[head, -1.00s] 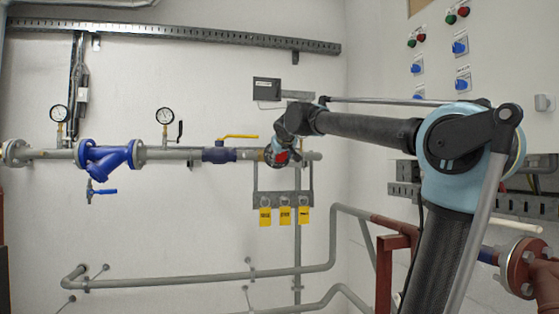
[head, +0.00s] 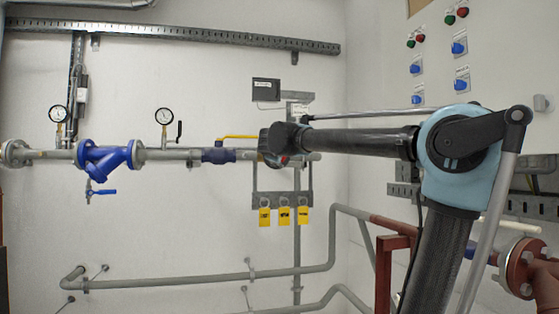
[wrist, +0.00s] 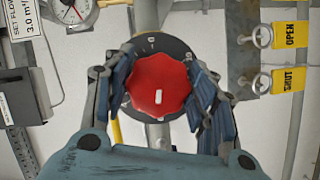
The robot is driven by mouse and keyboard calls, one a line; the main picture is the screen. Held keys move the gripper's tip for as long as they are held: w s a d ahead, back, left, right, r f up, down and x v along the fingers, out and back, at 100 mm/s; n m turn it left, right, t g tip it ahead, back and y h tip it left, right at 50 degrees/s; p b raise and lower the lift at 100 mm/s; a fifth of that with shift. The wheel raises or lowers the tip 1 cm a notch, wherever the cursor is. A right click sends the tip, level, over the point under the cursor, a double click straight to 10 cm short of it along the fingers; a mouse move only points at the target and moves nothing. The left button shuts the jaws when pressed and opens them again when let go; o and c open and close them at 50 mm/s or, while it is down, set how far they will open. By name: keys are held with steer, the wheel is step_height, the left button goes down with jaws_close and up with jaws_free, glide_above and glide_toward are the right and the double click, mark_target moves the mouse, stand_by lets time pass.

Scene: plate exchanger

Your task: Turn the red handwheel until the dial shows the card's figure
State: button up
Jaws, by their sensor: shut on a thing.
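The red lobed handwheel (wrist: 158,85) with a white mark fills the middle of the wrist view, in front of a dark round plate. My gripper (wrist: 162,92) has its fingers on both sides of it and is shut on it. In the head view my gripper (head: 276,155) is at the pipe and hides most of the handwheel. The white dial (wrist: 72,8) is cut off by the wrist view's top edge; its reading is not legible. The card (wrist: 26,18) to its left reads "SET FLOW 3.0 m³", the rest cut off.
Yellow tags reading OPEN (wrist: 290,34) and SHUT (wrist: 287,80) hang right of the handwheel in the wrist view. A yellow-lever valve (head: 220,153) sits left of my gripper on the same pipe. A dark box (head: 266,90) is above. Pipes run below.

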steer(key=n, duration=0.2)
steer(key=n+t, duration=0.1)
steer(key=n, duration=0.1)
steer(key=shift+t+h, duration=0.3)
steer(key=shift+f+n, duration=0.1)
steer(key=shift+n, duration=0.2)
steer(key=o, duration=1)
steer(key=shift+o, duration=0.4)
steer(key=shift+s, duration=0.15)
steer(key=s+a, duration=0.1)
steer(key=s, duration=1)
steer(key=shift+s+f, duration=0.25)
steer(key=shift+f, duration=0.1)
